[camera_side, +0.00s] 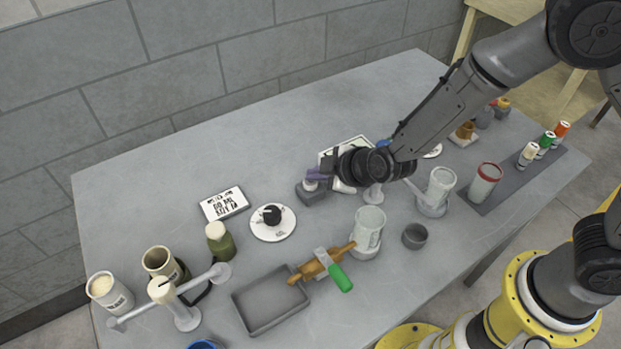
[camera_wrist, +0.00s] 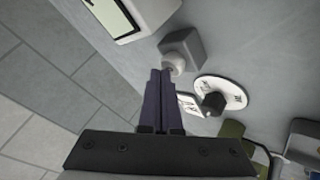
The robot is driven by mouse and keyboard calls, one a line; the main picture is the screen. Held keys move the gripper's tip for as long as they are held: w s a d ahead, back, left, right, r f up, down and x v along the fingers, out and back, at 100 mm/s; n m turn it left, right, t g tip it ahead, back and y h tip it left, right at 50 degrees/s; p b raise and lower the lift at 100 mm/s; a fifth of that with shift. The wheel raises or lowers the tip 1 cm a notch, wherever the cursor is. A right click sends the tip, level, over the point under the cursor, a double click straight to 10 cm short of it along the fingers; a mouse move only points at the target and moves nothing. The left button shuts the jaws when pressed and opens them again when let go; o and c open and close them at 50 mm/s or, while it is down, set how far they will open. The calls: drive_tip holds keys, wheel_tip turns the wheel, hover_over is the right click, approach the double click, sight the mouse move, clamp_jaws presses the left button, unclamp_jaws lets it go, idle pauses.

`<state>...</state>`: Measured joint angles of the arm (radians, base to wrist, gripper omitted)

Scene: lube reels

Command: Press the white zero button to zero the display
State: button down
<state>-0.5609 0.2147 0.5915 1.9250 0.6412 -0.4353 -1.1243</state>
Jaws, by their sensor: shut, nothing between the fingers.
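The white zero button (camera_wrist: 170,62) sits on a small grey box (camera_wrist: 185,43) on the table. The box (camera_side: 309,197) also shows in the side view, with the button (camera_side: 310,186) partly hidden by my fingers. My gripper (camera_wrist: 160,71) is shut and empty, its dark purple fingers together with their tips right at the button. I cannot tell whether they touch it. In the side view my gripper (camera_side: 313,175) is just above the box. The display (camera_wrist: 118,14), a white frame with a pale screen, is cut off in the wrist view; its reading is not visible.
A white round dial with a black knob (camera_side: 272,215) and a lettered sign (camera_side: 223,204) lie left of the box. A green jar (camera_side: 220,242), a grey tray (camera_side: 270,300) and a glass jar (camera_side: 369,229) stand nearer the front. The back left of the table is clear.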

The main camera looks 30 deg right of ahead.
sight(316, 184)
drive_tip(key=shift+f, duration=0.15)
idle(0.4)
drive_tip(key=shift+r, duration=0.95)
drive_tip(key=shift+r, duration=2.45)
